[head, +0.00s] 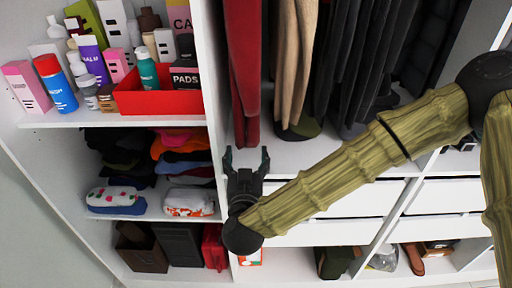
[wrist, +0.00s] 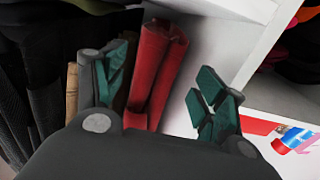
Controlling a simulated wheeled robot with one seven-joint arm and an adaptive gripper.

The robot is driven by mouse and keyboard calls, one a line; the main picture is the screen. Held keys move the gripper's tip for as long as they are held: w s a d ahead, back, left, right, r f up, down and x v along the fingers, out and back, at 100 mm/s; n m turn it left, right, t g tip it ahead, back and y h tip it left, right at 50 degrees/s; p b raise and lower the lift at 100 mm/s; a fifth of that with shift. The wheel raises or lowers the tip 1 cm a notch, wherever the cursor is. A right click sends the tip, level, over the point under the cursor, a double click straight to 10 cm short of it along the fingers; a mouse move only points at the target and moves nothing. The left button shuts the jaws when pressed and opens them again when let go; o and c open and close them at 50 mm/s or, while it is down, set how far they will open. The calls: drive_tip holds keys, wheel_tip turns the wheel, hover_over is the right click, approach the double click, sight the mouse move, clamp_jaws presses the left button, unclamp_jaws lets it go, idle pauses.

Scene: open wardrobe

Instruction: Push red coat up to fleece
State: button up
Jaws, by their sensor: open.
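The red coat (head: 244,75) hangs at the left end of the hanging section, close to the white upright panel. A tan garment (head: 296,60), which may be the fleece, hangs to its right with a narrow dark gap between them. My gripper (head: 247,160) is open and empty, fingers pointing up, just below the coat's hem in the head view. In the wrist view the red coat (wrist: 160,70) shows beyond and between the open fingers (wrist: 166,85). Only a strip of the tan garment (wrist: 72,90) shows there, partly behind the left finger.
Several dark garments (head: 355,60) hang right of the tan one. The upright panel (head: 209,70) stands close left of the coat. Left shelves hold bottles, a red box (head: 158,102) and folded clothes. White drawers (head: 335,198) lie below the hanging section.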

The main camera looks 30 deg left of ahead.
sight(248, 140)
drive_tip(key=shift+o, duration=1.2)
drive_tip(key=shift+w+a+r+p, duration=0.1)
drive_tip(key=shift+w+a+p, duration=0.05)
drive_tip(key=shift+w, duration=0.35)
drive_tip(key=shift+w+a+p, duration=0.15)
drive_tip(key=shift+w, duration=0.35)
drive_tip(key=shift+w+a+r+p, duration=0.15)
drive_tip(key=shift+w+a+p, duration=0.05)
drive_tip(key=shift+a+p, duration=0.1)
drive_tip(key=p+x, duration=0.2)
drive_tip(key=x, duration=0.4)
drive_tip(key=shift+a, duration=0.1)
drive_tip(key=shift+w+a+p, duration=0.35)
drive_tip(key=shift+a+p, duration=0.05)
drive_tip(key=shift+w+a, duration=0.2)
drive_tip(key=shift+w, duration=0.3)
drive_tip(key=shift+s, duration=0.15)
drive_tip(key=c, duration=1.9)
